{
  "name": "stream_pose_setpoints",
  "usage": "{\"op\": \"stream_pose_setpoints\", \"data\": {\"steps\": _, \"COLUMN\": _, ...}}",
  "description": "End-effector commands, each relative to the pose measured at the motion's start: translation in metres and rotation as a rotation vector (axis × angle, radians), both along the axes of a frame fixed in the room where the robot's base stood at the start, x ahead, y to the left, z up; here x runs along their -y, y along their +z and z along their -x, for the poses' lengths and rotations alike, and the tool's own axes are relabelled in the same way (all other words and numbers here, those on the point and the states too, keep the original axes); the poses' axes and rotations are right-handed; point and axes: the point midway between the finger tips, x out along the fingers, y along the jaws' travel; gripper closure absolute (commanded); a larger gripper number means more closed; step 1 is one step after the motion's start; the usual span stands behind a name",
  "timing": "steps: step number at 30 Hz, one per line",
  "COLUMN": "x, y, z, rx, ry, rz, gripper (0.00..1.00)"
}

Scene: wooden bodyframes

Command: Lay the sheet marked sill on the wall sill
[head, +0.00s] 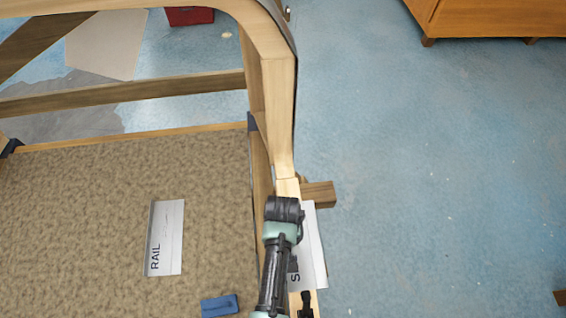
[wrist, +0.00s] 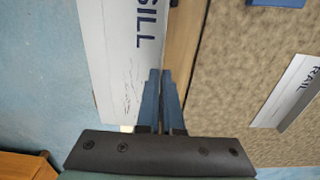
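The white sheet marked SILL (wrist: 112,45) shows in the wrist view and, partly covered by my arm, in the head view (head: 315,255). It lies along the outer side of the wooden wall sill (wrist: 181,40), with much of its width out over the blue floor side. I cannot tell how far it overlaps the wood. In the head view the fingertips are hidden behind my wrist.
A sheet marked RAIL (head: 165,238) and a blue block (head: 219,305) lie on the brown panel (head: 95,220) left of the sill. A wooden post (head: 279,110) rises beyond my wrist, near a short wood piece (head: 319,194).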

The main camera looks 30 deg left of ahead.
Motion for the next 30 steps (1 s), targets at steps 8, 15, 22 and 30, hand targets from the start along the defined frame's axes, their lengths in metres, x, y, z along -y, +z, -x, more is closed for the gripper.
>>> {"op": "stream_pose_setpoints", "data": {"steps": 8, "x": 0.0000, "y": 0.0003, "z": -0.0006, "rx": 0.001, "ry": 0.000, "rz": 0.000, "gripper": 1.00}}
{"op": "stream_pose_setpoints", "data": {"steps": 15, "x": -0.0001, "y": 0.0001, "z": -0.0004, "rx": 0.001, "ry": 0.000, "rz": -0.001, "gripper": 0.62}}
{"op": "stream_pose_setpoints", "data": {"steps": 22, "x": -0.0001, "y": -0.0005, "z": 0.0004, "rx": -0.001, "ry": 0.000, "rz": 0.000, "gripper": 0.60}}
{"op": "stream_pose_setpoints", "data": {"steps": 30, "x": -0.0001, "y": -0.0004, "z": 0.0003, "rx": -0.001, "ry": 0.000, "rz": 0.001, "gripper": 0.27}}
